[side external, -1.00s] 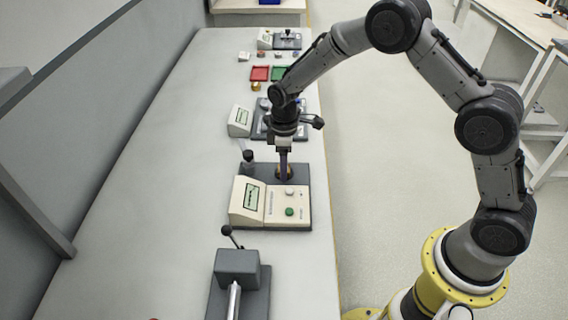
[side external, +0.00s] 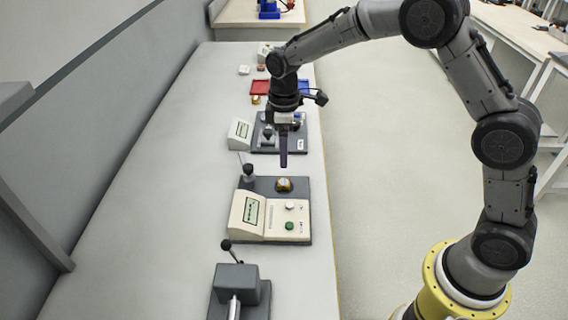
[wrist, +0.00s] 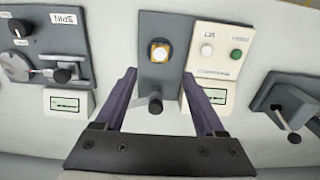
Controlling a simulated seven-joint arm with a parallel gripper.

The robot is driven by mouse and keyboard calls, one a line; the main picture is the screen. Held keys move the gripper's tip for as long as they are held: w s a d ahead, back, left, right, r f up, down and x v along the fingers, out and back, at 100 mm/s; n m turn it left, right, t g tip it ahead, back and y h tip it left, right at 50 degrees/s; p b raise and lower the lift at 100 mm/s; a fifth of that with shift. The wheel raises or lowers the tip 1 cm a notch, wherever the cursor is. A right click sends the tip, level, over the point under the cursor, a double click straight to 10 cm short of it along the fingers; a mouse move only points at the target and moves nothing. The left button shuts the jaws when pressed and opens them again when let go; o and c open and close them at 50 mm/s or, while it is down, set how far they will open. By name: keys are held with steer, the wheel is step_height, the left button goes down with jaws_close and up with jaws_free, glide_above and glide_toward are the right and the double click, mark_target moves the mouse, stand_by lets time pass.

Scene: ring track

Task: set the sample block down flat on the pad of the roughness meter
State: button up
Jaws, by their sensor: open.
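The sample block (side external: 285,184), a small gold-brown piece with a pale round top, sits on the dark plate of the cream meter (side external: 248,219). In the wrist view the block (wrist: 161,51) looks flat and upright on the dark plate (wrist: 150,76), though the pad under it is hidden. My gripper (side external: 284,164) is above and behind the block, clear of it. The meter's buttons and label show beside the block.
A black-knobbed lever (side external: 248,172) stands on the plate left of the block. Another instrument (side external: 240,132) stands behind, and a grey clamp-like device (side external: 237,277) in front. A red tray (side external: 260,87) and another gold piece (side external: 256,100) lie farther back. The bench's left side is clear.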

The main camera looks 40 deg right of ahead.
steer(key=s+d+r+m+t, duration=0.1)
steer(key=s+d+r+m, duration=0.1)
steer(key=s+r, duration=0.55)
steer(key=s+d+r+m+t, duration=0.2)
steer(key=s+r, duration=0.5)
steer(key=r, duration=0.1)
steer(key=s+d+f+m+t, duration=0.1)
steer(key=s+m, duration=0.4)
steer(key=s, duration=1.1)
steer(key=shift+d+f+t, duration=0.15)
steer(key=shift+t, duration=0.65)
